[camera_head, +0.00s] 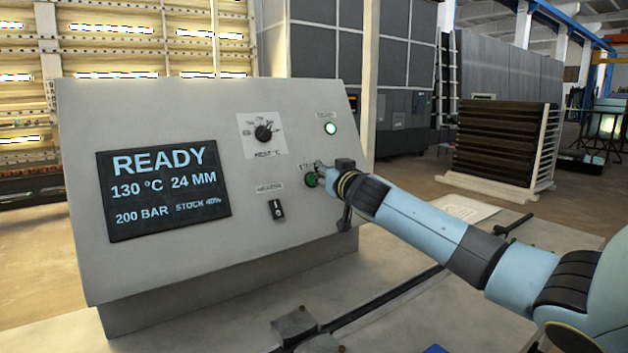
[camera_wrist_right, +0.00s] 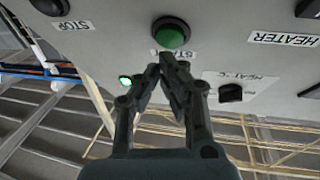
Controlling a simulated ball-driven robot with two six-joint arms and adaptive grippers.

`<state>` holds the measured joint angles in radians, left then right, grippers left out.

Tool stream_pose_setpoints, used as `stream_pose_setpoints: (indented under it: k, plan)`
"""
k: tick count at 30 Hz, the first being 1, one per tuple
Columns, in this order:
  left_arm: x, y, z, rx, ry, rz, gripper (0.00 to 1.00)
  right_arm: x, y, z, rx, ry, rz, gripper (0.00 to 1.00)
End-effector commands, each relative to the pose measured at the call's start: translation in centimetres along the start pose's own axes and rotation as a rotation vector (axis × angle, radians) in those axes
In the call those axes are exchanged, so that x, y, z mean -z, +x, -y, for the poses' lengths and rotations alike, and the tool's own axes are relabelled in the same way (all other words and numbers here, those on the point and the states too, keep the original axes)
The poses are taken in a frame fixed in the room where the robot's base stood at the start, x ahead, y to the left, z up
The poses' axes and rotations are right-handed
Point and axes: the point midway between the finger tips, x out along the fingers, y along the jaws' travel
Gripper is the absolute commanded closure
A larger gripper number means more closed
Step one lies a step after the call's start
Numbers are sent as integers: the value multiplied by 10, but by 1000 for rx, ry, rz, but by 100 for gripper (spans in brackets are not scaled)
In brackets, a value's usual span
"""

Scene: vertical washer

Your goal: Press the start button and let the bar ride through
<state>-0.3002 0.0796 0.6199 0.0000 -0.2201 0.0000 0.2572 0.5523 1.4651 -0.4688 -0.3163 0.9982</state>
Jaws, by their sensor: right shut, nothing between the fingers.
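The green start button (camera_head: 311,180) is on the sloped grey control panel (camera_head: 200,120). It also shows in the right wrist view (camera_wrist_right: 171,34), with the "START" label partly hidden by my fingers. My right gripper (camera_head: 322,170) is at the panel beside the button. In the right wrist view its fingertips (camera_wrist_right: 168,62) are together, empty, and point at the button; they appear just short of it, but I cannot tell whether they touch. The screen (camera_head: 165,190) reads READY, 130 °C, 24 MM, 200 BAR, STOCK 40%. No bar can be made out. My left gripper is not in view.
A lit green lamp (camera_head: 330,128), a rotary knob (camera_head: 263,132) and a heater switch (camera_head: 276,210) are on the panel. A black stop button (camera_wrist_right: 49,5) lies to one side of start. A dark rail (camera_head: 385,297) runs along the table in front.

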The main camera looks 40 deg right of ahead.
Motion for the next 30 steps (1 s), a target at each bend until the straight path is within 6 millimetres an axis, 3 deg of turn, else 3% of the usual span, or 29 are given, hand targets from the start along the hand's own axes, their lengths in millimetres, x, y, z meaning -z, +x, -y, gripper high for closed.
stream_pose_setpoints:
  k: [30]
  plan:
    - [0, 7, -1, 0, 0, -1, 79, -4, 8, 2, 0, 0, 0, 100]
